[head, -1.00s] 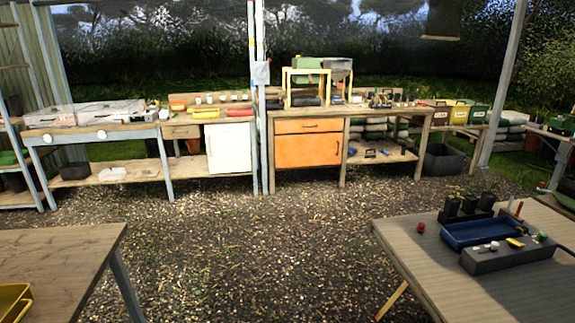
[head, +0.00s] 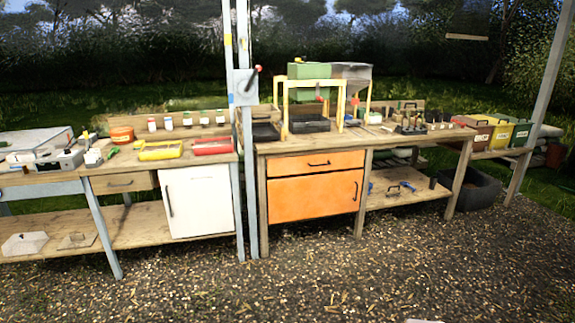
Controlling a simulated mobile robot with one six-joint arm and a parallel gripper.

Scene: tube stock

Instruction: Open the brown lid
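Three bins stand in a row at the right end of the benches in the head view: a brown bin (head: 480,130), a yellow bin (head: 501,133) and a green bin (head: 521,132). The brown one is the leftmost, nearest the wooden bench. Its top is small in the picture, and I cannot tell how its lid sits. My gripper is not in view.
A wooden bench with orange drawers (head: 315,198) stands in the middle, a white cupboard (head: 200,201) to its left. A blue-grey post (head: 243,130) rises between them. A dark tub (head: 473,188) sits below the bins. The gravel floor (head: 300,285) in front is clear.

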